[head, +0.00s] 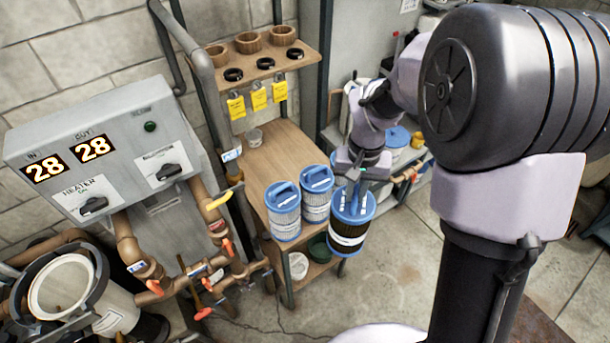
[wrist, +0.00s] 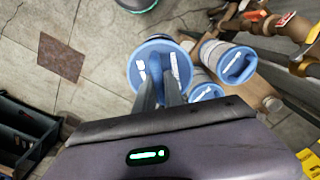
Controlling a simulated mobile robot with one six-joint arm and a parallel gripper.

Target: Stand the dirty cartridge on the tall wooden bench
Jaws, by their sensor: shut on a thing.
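The dirty cartridge (head: 347,236) has a blue cap and a dark brown body. My gripper (head: 357,176) is shut on its cap handle and holds it roughly upright. In the wrist view the blue cap (wrist: 137,68) sits between and beyond my fingers (wrist: 162,88). The tall wooden bench (head: 283,150) stands to the left, and the cartridge overlaps its front right corner in the head view. I cannot tell the exact gap. Two pale cartridges with blue caps, one at the left (head: 284,214) and one nearer the middle (head: 316,196), stand on the bench's front part.
The bench top behind the pale cartridges is mostly clear, with a small cup (head: 255,136) at the back left. Above it, a wooden shelf (head: 265,66) carries yellow tags. Pipes with valves (head: 215,270) run at the left. Open floor (head: 400,260) lies to the right.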

